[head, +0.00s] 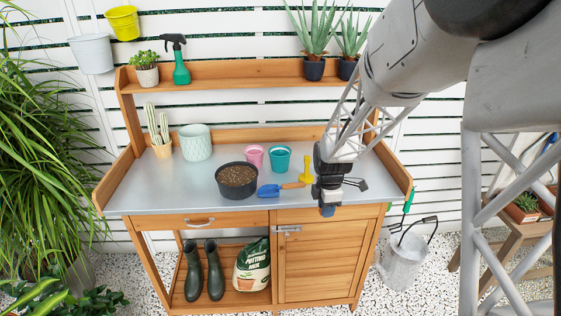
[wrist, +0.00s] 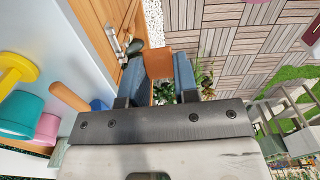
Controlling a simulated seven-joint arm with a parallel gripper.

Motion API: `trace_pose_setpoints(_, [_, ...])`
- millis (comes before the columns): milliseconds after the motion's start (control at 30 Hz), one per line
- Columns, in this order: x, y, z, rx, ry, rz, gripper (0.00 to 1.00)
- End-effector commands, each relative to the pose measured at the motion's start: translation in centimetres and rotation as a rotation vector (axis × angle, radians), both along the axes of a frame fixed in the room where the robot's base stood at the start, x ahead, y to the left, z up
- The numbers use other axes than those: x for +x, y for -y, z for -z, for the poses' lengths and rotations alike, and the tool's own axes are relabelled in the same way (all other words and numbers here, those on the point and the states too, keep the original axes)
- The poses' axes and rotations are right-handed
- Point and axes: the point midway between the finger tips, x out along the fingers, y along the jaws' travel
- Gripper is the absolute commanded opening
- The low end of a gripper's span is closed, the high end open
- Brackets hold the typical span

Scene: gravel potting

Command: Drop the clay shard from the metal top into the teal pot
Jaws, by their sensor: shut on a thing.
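The teal pot (head: 280,161) stands upright on the metal top (head: 170,190), right of the pink pot; it also shows at the left of the wrist view (wrist: 18,115). My gripper (head: 327,208) is at the front edge of the metal top, to the right of and nearer than the teal pot. In the wrist view my gripper (wrist: 160,78) is shut on a flat terracotta-brown piece, the clay shard (wrist: 157,62), between its two blue-grey fingers. The shard cannot be made out in the head view, and the inside of the teal pot is hard to see.
A yellow tool (head: 306,168) stands between the teal pot and my gripper. A blue trowel (head: 269,191) with a wooden handle lies in front of the pots. A pink pot (head: 254,155) and a dark soil-filled pot (head: 237,180) stand to the left.

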Motion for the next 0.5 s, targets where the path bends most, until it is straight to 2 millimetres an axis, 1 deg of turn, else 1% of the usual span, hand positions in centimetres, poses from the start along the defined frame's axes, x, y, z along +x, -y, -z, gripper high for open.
trace_pose_setpoints(267, [0.2, 0.0, -0.1, 0.000, 0.000, 0.011, 0.06])
trace_pose_setpoints(367, [0.6, 0.0, -0.3, 0.000, -0.001, 0.036, 0.06])
trace_pose_setpoints(500, [1.8, -0.1, -0.9, 0.000, 0.000, 0.105, 0.06])
